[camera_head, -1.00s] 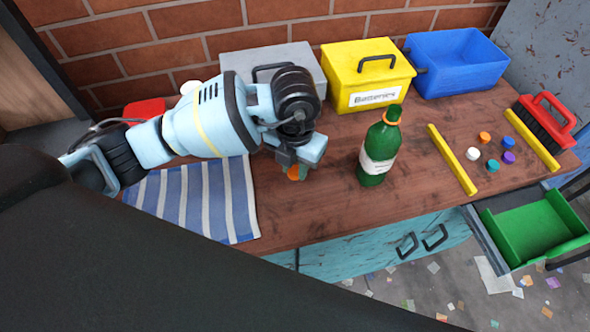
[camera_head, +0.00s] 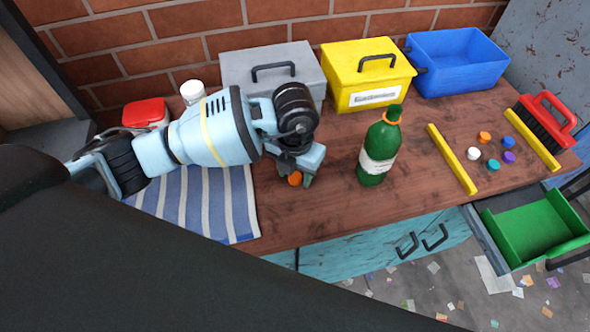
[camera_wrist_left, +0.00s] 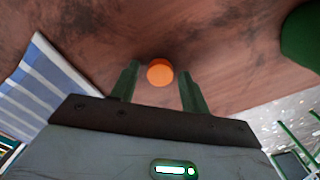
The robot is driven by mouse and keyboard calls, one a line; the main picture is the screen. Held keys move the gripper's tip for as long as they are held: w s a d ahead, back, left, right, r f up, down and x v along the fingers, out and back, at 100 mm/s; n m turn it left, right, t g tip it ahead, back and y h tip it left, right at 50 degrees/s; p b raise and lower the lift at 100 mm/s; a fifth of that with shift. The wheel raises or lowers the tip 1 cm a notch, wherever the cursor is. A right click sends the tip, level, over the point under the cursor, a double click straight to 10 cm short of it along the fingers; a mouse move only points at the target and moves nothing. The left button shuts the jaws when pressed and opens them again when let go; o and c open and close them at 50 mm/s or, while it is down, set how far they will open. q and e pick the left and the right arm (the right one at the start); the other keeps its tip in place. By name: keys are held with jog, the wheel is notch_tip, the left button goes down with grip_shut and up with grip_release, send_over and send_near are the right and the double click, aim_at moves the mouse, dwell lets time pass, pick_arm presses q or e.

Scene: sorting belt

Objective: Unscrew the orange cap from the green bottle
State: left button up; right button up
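The green bottle (camera_head: 372,172) stands upright on the wooden table, right of my left gripper, with a white label and an orange ring round its neck. Its mouth end above the ring is green, with no orange cap on it. An orange cap (camera_wrist_left: 160,72) sits between the fingers of my left gripper (camera_wrist_left: 158,85), with a small gap on each side. In the head view the cap (camera_head: 295,178) shows at the fingertips (camera_head: 301,179); whether it rests on the table is unclear. The green bottle's edge (camera_wrist_left: 304,35) also shows in the left wrist view. My right gripper is not in view.
Grey (camera_head: 235,66), yellow (camera_head: 345,88) and blue (camera_head: 455,85) boxes line the wall. A striped cloth (camera_head: 215,205) lies left. Two yellow bars (camera_head: 452,160) flank several loose caps at right, near a red brush (camera_head: 545,122) and green tray (camera_head: 535,228).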

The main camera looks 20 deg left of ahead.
aim_at(295, 176)
pick_arm(q)
notch_tip(295, 176, up, 12)
jog(key=shift+r+p, duration=0.2)
jog(key=shift+p, duration=0.25)
dwell(0.4)
jog(key=shift+f, duration=0.1)
